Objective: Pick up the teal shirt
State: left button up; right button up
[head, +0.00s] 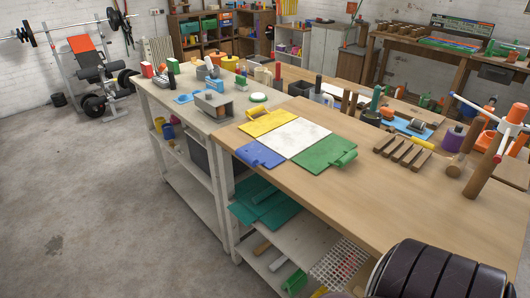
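Flat teal cloth (268,208), which looks like the teal shirt, lies on the upper shelf under the wooden workbench, near its left end. It appears as overlapping flat pieces, and I cannot tell whether they are one item. Its far part is shaded by the bench top. On the bench above lies a flat board with a yellow panel (268,122), a white panel (297,138), a blue panel (260,154) and a green panel (325,154). Neither of my grippers shows in the head view.
The wooden bench top (400,190) overhangs the shelf. A white bench (185,100) with small items adjoins it on the left. The concrete floor (90,200) at left is clear.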

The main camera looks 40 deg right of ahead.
aim_at(257, 198)
jog(key=i+u, duration=0.1)
jog(key=i, duration=0.9)
jog(key=i+u, duration=0.15)
jog(key=i, duration=0.8)
jog(key=i+z, duration=0.1)
jog(key=z, duration=0.85)
jog(key=i+j+z, duration=0.1)
jog(key=z, duration=0.35)
jog(key=i+z, duration=0.1)
jog(key=z, duration=0.4)
